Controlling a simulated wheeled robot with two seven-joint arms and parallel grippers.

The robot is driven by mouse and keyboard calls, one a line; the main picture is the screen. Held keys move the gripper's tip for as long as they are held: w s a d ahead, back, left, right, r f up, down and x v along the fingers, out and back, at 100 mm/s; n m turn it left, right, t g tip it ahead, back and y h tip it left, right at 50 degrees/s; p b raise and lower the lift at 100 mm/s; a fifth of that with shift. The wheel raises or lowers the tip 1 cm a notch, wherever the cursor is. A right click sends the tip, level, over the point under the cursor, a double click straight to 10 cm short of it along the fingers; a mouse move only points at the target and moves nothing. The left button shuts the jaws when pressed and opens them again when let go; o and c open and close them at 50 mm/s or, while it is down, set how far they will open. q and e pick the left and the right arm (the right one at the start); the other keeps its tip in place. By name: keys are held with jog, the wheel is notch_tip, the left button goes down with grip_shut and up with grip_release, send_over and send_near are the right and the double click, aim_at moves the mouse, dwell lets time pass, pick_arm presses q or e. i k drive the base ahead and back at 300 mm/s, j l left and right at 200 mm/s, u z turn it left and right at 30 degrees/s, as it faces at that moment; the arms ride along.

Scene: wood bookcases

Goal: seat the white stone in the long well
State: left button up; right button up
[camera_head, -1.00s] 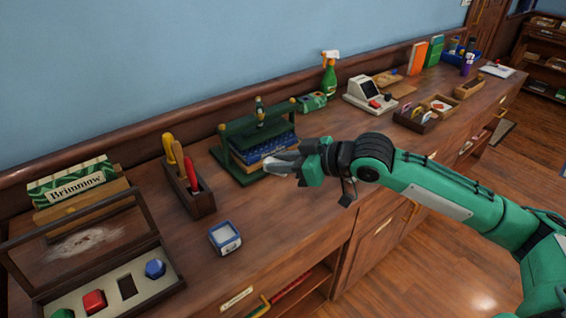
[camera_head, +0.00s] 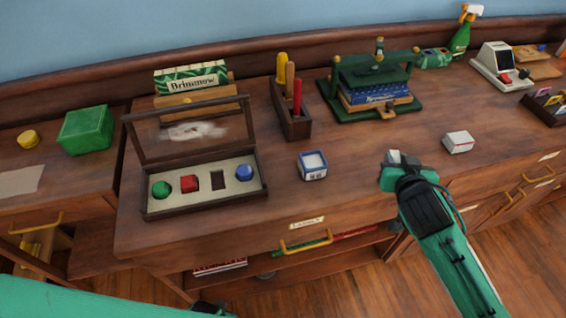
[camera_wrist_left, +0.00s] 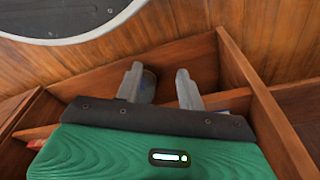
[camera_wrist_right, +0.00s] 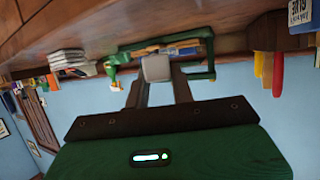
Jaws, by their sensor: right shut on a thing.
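The display case (camera_head: 152,210) stands on the counter with its clear lid raised. Its pale insert holds a green stone (camera_head: 161,189), a red stone (camera_head: 189,182) and a blue stone (camera_head: 244,172). The long well (camera_head: 218,180) is a dark, empty upright slot between the red and blue stones. My right gripper (camera_head: 393,157) is over the counter's front part, right of the case, shut on the white stone (camera_wrist_right: 156,68), which shows as a pale block between the fingertips. My left gripper (camera_wrist_left: 159,86) is open and empty, low by wooden shelving.
A small blue-and-white box (camera_head: 312,166) stands between the case and my right gripper. Behind are a tool holder (camera_head: 291,122) and a green press (camera_head: 340,112). A white box (camera_head: 458,142) lies to the right. The raised lid (camera_head: 147,146) stands behind the wells.

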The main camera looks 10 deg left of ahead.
aim_at(218, 186)
jog(key=k+j+z, duration=0.2)
jog(key=j, duration=0.25)
jog(key=k+j+z, duration=0.25)
jog(key=j, duration=0.2)
jog(key=k+j+z, duration=0.2)
jog(key=j, duration=0.25)
jog(key=i+j+z, duration=0.1)
jog(key=j+z, duration=0.15)
jog(key=j, duration=0.45)
jog(key=j+z, duration=0.3)
jog(key=j, duration=0.4)
